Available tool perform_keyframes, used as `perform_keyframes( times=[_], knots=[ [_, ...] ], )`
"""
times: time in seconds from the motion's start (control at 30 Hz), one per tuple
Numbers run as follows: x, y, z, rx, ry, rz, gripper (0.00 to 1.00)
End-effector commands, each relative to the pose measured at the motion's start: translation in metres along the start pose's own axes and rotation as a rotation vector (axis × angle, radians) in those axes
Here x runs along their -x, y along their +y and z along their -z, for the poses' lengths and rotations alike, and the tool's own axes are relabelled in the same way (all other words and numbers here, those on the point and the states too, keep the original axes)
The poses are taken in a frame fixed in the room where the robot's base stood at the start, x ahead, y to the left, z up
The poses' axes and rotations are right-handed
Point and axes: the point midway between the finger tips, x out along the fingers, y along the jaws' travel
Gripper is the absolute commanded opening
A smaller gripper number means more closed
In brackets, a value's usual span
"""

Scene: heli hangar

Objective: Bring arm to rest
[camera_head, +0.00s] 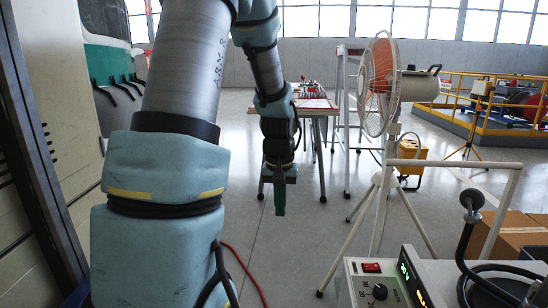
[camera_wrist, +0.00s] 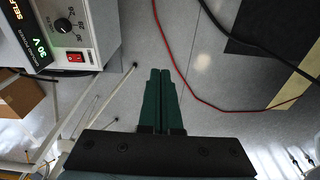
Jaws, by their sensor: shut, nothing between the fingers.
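My arm rises in the left part of the head view and bends down again near the middle. My gripper (camera_head: 280,200) hangs from its end, pointing down above the floor. In the wrist view my gripper (camera_wrist: 160,75) shows its two dark green fingers pressed together, with nothing between them. It is apart from everything around it.
A power supply unit (camera_head: 378,285) stands on a white-railed cart at front right; it also shows in the wrist view (camera_wrist: 72,30). A fan (camera_head: 380,85) and a worktable (camera_head: 315,107) stand behind. A red cable (camera_head: 245,270) crosses the floor. A cabinet (camera_head: 30,200) is at left.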

Motion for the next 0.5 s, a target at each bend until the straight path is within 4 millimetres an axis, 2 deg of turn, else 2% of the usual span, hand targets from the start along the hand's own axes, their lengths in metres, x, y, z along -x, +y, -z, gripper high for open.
perform_keyframes(
  times=[0.03, 0.1, 0.4, 0.5],
  knots=[
    [0.010, -0.016, -0.018, 0.010, 0.008, 0.002, 0.00],
    [0.018, -0.031, -0.040, 0.016, 0.016, 0.002, 0.00],
    [0.036, -0.072, -0.122, 0.042, 0.044, 0.002, 0.00],
    [0.061, -0.072, -0.119, 0.037, 0.043, 0.002, 0.00]
  ],
)
